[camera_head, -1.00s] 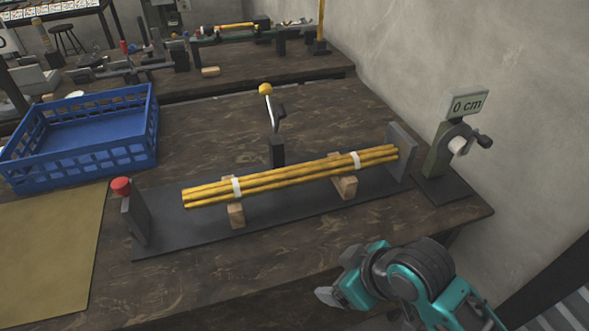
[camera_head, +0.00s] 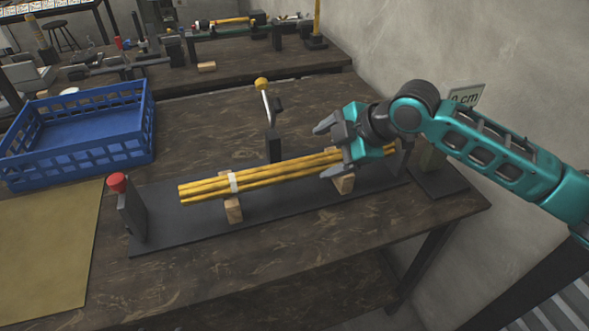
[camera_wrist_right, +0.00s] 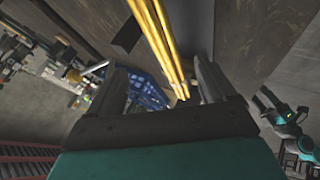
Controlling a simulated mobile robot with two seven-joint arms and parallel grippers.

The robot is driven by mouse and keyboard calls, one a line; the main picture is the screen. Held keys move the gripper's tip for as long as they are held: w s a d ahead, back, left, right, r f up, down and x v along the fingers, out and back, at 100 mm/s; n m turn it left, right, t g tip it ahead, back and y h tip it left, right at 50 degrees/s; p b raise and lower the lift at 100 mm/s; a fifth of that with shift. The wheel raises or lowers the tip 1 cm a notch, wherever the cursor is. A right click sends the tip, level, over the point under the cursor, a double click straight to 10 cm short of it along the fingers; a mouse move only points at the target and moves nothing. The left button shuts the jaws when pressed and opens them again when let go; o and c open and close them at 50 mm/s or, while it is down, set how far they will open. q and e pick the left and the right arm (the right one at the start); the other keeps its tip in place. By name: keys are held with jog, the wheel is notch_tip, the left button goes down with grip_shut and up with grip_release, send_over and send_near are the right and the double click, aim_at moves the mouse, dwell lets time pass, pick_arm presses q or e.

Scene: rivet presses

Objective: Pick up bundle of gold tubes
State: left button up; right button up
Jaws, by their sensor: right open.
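The bundle of gold tubes (camera_head: 262,174) lies on two wooden blocks on a dark metal base plate. A white band (camera_head: 233,183) wraps it near its left end; its right part is partly hidden behind my right gripper. My right gripper (camera_head: 322,150) is open above the right half of the bundle, with no tube held. In the right wrist view the gold tubes (camera_wrist_right: 160,45) run through the view between the two open fingers (camera_wrist_right: 165,90). My left gripper is not in the head view.
A blue crate (camera_head: 147,123) stands at the left. A lever with a yellow knob (camera_head: 262,84) rises behind the bundle. A red-knobbed end stop (camera_head: 130,215) is at the plate's left end. A display stand (camera_head: 466,95) at the right is partly covered by my arm.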

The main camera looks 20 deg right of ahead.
aim_at(299, 167)
jog(key=x, duration=0.5)
jog(key=shift+w+a+f, duration=0.1)
jog(key=shift+b+x, duration=0.5)
jog(key=shift+x, duration=2.2)
jog(key=shift+c, duration=0.4)
jog(key=shift+s+f, duration=0.1)
jog(key=shift+s, duration=0.1)
grip_shut()
jog(key=shift+a, duration=0.1)
